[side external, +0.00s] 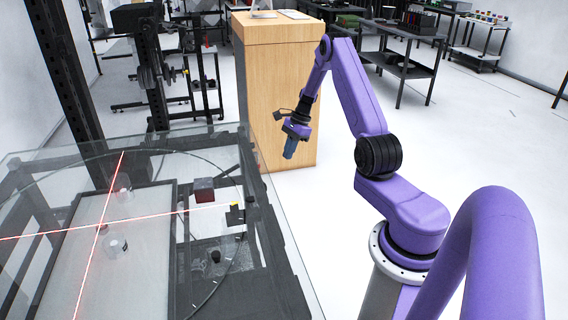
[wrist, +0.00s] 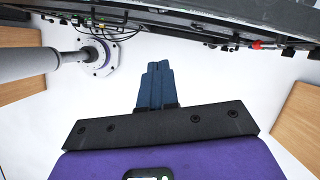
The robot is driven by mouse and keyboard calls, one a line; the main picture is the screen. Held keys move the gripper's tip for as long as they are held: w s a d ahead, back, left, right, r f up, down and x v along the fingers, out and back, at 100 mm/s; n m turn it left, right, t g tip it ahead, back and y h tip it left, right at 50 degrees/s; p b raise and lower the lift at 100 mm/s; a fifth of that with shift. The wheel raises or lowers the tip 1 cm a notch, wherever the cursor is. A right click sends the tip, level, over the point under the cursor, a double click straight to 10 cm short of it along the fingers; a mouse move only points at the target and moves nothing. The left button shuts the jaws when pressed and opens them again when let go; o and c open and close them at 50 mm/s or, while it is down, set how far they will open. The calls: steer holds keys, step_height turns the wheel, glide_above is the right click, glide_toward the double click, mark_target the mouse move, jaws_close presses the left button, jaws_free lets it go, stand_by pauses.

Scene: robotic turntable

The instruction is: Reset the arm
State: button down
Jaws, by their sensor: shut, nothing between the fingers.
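My purple arm reaches up and over to the left in the side external view. My gripper (side external: 289,152) hangs from its end with the fingers pointing down, in front of the wooden cabinet and to the right of the glass-topped turntable (side external: 290,262). In the wrist view my gripper (wrist: 156,68) shows as blue fingers pressed together, with nothing between them. Below the fingers in the wrist view there is white floor.
A wooden cabinet (side external: 280,75) stands behind my gripper. The glass table carries red crossed lines, a dark red block (side external: 204,190) and small clear objects. Its dark edge (wrist: 200,25) crosses the top of the wrist view. Black benches (side external: 405,68) stand farther back; floor lies open at right.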

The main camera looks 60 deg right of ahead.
steer(key=w+a+r+n+g, duration=0.25)
steer(key=a+r+n, duration=0.45)
steer(key=a, duration=0.6)
steer(key=s+a+r+n+h, duration=0.1)
steer(key=s+a+r+n, duration=0.2)
steer(key=a+n, duration=0.3)
steer(key=s+a+r+n+h, duration=0.1)
steer(key=s+a+r+n, duration=0.15)
steer(key=a, duration=0.65)
steer(key=s+a+r+n+h, duration=0.1)
steer(key=s+a+r+n, duration=0.3)
steer(key=s+a+n, duration=0.6)
steer(key=s+d+r+n, duration=0.1)
steer(key=s+n, duration=0.9)
steer(key=s, duration=0.5)
steer(key=shift+s+d+r+t+h, duration=0.2)
steer(key=shift+s+d+t+h, duration=0.1)
steer(key=shift+s+t, duration=0.1)
